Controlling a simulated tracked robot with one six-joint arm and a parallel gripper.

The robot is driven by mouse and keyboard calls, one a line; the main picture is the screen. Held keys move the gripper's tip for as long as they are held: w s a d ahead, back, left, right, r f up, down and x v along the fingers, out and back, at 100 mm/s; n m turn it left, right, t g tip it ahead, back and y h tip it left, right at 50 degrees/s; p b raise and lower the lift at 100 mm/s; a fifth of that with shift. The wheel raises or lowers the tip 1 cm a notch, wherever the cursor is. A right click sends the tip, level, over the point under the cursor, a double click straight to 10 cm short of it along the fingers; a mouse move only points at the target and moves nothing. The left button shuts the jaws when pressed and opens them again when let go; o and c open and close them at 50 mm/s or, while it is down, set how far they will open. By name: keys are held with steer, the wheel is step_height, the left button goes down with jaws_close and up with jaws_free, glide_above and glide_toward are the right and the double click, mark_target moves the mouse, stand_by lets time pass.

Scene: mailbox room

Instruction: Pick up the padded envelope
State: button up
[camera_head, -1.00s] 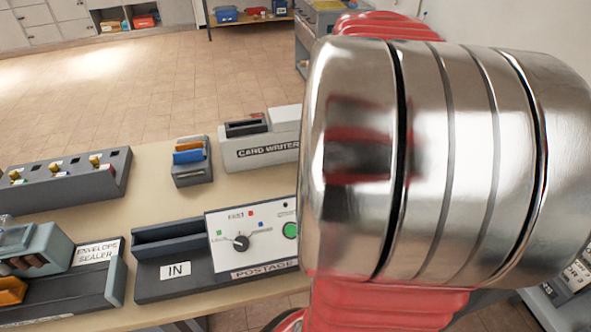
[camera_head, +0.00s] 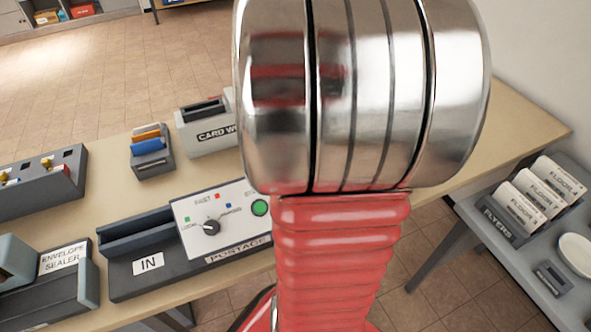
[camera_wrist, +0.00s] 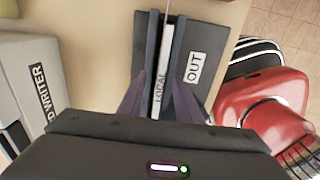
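In the wrist view a pale, thin upright item (camera_wrist: 164,70) marked LOCAL stands edge-on in a dark slot of the part labelled OUT (camera_wrist: 210,43). It may be the padded envelope, but I cannot tell from this edge. My gripper (camera_wrist: 165,85) has its two dark fingers apart, one on each side of the item and slot. I see no clear contact with the item. In the head view my arm hides the gripper and the OUT side. The postage machine (camera_head: 221,223) shows its IN slot (camera_head: 148,262), dial and green button.
The card writer (camera_head: 205,127) stands behind the postage machine; its side also shows in the wrist view (camera_wrist: 32,85). The envelope sealer (camera_head: 62,285) is at the left. The tan table's (camera_head: 520,125) far right part is clear.

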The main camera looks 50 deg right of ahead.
steer(key=shift+f, duration=0.3)
steer(key=shift+c, duration=0.4)
jaws_close()
